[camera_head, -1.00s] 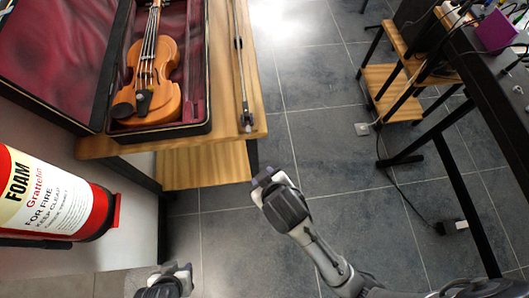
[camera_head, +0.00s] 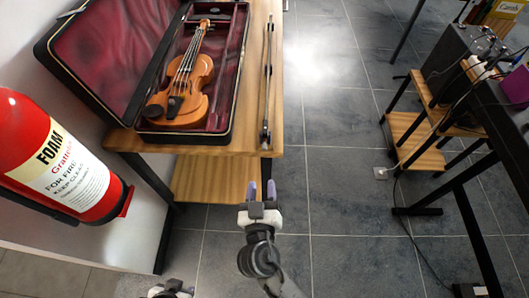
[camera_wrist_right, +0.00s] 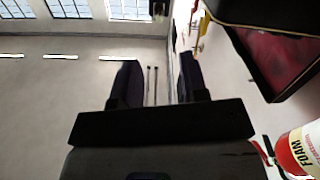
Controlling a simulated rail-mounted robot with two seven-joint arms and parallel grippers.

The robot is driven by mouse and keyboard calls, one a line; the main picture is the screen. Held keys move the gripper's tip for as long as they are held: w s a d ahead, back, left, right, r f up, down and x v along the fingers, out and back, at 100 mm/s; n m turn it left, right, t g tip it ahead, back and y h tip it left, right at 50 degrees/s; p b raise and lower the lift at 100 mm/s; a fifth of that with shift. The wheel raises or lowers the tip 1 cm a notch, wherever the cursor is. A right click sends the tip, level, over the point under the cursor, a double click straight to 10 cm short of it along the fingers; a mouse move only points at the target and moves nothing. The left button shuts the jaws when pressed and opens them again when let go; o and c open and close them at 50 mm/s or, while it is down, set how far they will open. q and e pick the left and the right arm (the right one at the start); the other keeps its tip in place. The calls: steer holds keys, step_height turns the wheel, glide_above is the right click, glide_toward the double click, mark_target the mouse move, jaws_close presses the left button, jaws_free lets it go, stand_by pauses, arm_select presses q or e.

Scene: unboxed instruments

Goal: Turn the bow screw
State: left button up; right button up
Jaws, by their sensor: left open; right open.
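The bow (camera_head: 267,80) lies lengthwise on the wooden table (camera_head: 250,148), to the right of the violin case. Its near end, where the bow screw (camera_head: 265,141) sits, is close to the table's front edge; the screw itself is too small to make out. My right gripper (camera_head: 262,190) is open and empty, just in front of the table edge and roughly in line with the bow, apart from it. Its two fingers also show apart in the right wrist view (camera_wrist_right: 158,80). My left gripper (camera_head: 170,289) is open at the bottom edge, mostly cut off.
A violin (camera_head: 187,92) lies in the open case (camera_head: 237,70) with its lid to the left. A red fire extinguisher (camera_head: 27,125) is at the left. A black desk (camera_head: 500,130) and wooden shelves (camera_head: 415,145) stand at the right. The tiled floor between is clear.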

mark_target(264, 149)
steer(key=w, duration=0.3)
steer(key=w+b, duration=0.1)
steer(key=w, duration=0.3)
steer(key=w+b, duration=0.1)
steer(key=w, duration=0.3)
steer(key=shift+d, duration=0.3)
steer(key=shift+c, duration=0.4)
jaws_close()
